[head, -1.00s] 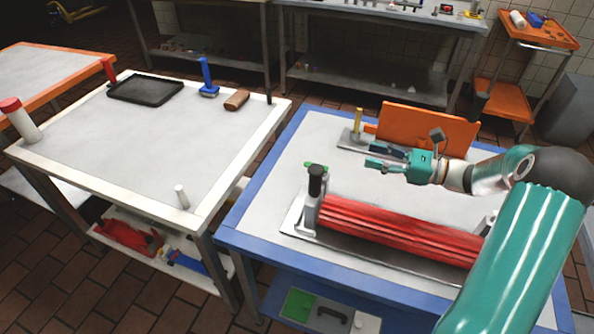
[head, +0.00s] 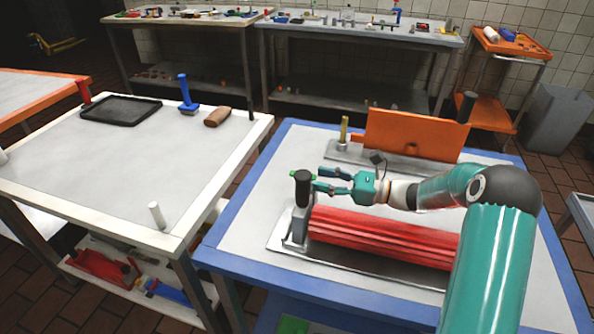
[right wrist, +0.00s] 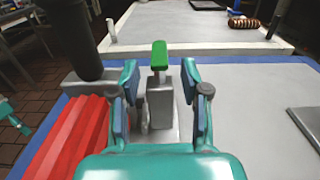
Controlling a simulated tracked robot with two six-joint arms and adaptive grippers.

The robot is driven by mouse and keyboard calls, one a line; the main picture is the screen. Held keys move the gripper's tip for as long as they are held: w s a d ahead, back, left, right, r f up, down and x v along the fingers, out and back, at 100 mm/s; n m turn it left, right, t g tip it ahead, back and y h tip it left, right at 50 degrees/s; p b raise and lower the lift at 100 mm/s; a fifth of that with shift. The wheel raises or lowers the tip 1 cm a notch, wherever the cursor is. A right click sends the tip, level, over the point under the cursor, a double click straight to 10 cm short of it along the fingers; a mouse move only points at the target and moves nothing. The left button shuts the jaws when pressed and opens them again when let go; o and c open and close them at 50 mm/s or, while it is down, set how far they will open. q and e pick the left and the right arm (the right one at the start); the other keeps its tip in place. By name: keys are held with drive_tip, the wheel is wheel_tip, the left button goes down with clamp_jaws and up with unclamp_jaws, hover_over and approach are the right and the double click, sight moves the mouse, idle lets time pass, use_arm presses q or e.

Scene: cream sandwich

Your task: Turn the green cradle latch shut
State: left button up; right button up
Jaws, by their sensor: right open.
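The green latch (right wrist: 159,55) is a short bar on top of a grey post (right wrist: 160,103) at the cradle's left end. In the head view the latch (head: 313,177) shows partly behind a black knob. The cradle (head: 297,229) holds a ribbed red roll (head: 380,235). My right gripper (head: 322,179) is open, its two fingers pointing left at the latch. In the right wrist view the fingers (right wrist: 160,82) stand either side of the post and latch, with gaps showing. A teal part of mine at that view's left edge is too cropped to read.
The black knob (head: 302,188) stands upright close beside the latch. An orange panel (head: 415,135) stands behind my right arm. A white table (head: 110,185) on the left carries a black tray (head: 120,110) and a blue-handled tool (head: 187,95). The blue-edged table's front left is clear.

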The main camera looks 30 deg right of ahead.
sight(293, 172)
drive_tip(key=x, duration=0.8)
drive_tip(key=shift+w+a+p, duration=0.15)
drive_tip(key=shift+p, duration=0.2)
